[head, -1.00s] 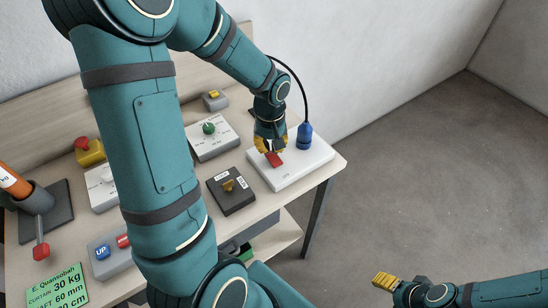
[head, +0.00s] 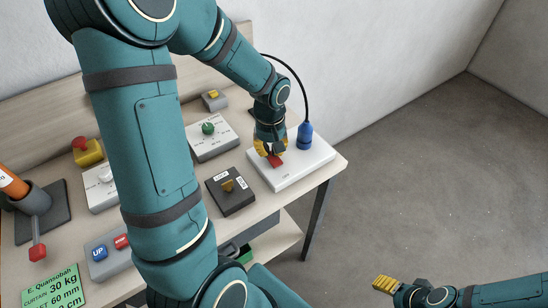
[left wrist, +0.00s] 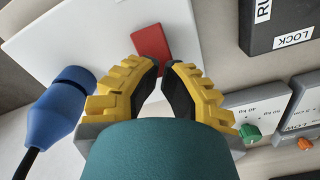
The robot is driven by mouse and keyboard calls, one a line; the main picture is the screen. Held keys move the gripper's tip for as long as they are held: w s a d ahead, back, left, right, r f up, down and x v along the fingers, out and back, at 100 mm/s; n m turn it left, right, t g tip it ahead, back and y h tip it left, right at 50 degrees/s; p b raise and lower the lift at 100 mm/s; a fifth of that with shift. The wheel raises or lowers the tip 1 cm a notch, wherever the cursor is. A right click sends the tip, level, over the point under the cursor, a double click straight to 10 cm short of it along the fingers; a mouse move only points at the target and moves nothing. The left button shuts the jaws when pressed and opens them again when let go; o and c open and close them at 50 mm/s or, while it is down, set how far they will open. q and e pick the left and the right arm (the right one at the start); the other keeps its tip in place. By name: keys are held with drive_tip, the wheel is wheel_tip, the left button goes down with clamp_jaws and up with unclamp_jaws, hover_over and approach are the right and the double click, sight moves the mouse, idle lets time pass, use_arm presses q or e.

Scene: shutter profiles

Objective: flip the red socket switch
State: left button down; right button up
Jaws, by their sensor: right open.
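The red socket switch (head: 276,160) is a red rocker on a white socket board (head: 312,160) at the right end of the bench. My left gripper (head: 268,152) points down right at it. In the left wrist view, the red switch (left wrist: 151,46) lies just beyond the tips of my left gripper (left wrist: 164,64). The yellow fingers lean together with a narrow gap between the tips and nothing seen in it. Whether a tip touches the switch is not clear. My right gripper (head: 384,284) is open and empty over the floor at lower right.
A blue plug (head: 305,136) with a black cable stands on the board; it also shows in the left wrist view (left wrist: 56,108). A dark lock switch box (head: 231,192) and a green-knob panel (head: 212,136) sit nearby. My left arm hides part of the bench.

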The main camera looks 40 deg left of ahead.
sight(271, 154)
use_arm(q)
drive_tip(key=shift+f+b, duration=0.4)
drive_tip(key=shift+f, duration=0.2)
drive_tip(key=shift+r, duration=0.1)
drive_tip(key=shift+r+p, duration=2.7)
drive_tip(key=shift+r, duration=0.8)
